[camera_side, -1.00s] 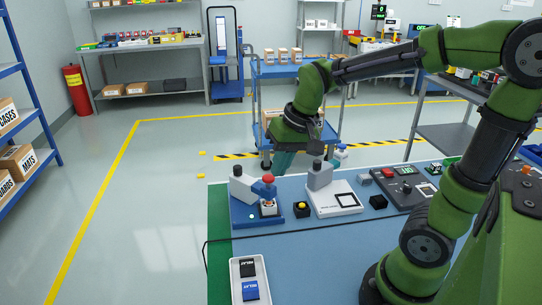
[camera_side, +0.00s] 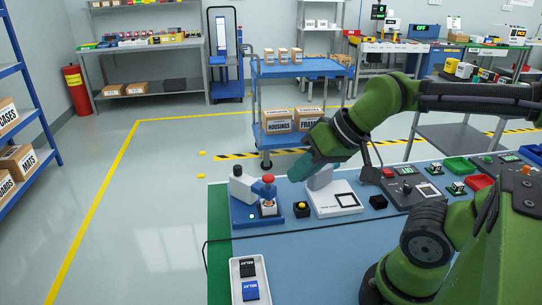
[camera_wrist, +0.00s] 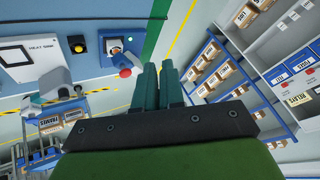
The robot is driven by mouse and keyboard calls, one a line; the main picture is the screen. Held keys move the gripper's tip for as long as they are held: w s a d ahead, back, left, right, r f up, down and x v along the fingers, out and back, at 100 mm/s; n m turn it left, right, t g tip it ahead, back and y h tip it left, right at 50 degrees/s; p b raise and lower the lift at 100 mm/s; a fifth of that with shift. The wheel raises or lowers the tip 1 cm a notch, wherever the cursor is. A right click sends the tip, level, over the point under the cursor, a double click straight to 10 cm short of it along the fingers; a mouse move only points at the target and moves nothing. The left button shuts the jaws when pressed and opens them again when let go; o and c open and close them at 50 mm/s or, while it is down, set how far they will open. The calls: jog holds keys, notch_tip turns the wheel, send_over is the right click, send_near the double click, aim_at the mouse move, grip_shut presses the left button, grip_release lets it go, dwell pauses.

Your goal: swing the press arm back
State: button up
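The press (camera_side: 243,213) stands at the left of the bench on a blue base. Its pale arm (camera_side: 246,186) reaches right and ends in a red knob (camera_side: 269,179) above a small nest holding a part (camera_side: 268,207). In the wrist view the red knob (camera_wrist: 125,73) shows left of my fingers. My gripper (camera_side: 296,172) points down and left, to the right of the red knob and apart from it. In the wrist view my gripper (camera_wrist: 159,66) has its two teal fingers side by side, with only a thin gap and nothing seen between them.
A yellow button box (camera_side: 302,208) stands just right of the press. A white station (camera_side: 333,207) with a grey upright is close behind and beside my fingers. A black block (camera_side: 378,201) and control box (camera_side: 405,193) are farther right. A white tray (camera_side: 262,288) holds relays in front.

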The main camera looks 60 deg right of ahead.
aim_at(238, 166)
jog(key=shift+o, duration=1.3)
jog(key=shift+w+f, duration=0.15)
jog(key=shift+f, duration=0.2)
jog(key=o, duration=0.5)
jog(key=w, duration=0.1)
jog(key=w+d+g, duration=0.1)
jog(key=w, duration=0.1)
jog(key=shift+w+d, duration=0.15)
jog(key=shift+w, duration=0.1)
jog(key=w+d, duration=0.1)
jog(key=w, duration=0.3)
jog(key=w+d+g+h, duration=0.1)
jog(key=w+d, duration=0.1)
jog(key=w, duration=0.2)
jog(key=w+d+g+h, duration=0.1)
jog(key=w+d, duration=0.1)
jog(key=w, duration=0.2)
jog(key=shift+d+r, duration=0.15)
jog(key=shift+r, duration=0.05)
jog(key=w+d+r+n+h, duration=0.1)
jog(key=w+d+r, duration=0.1)
jog(key=w, duration=0.2)
jog(key=x, duration=1.6)
jog(key=shift+w+d+f, duration=0.1)
jog(key=shift+d+f, duration=0.2)
jog(key=shift+f, duration=0.05)
grip_shut()
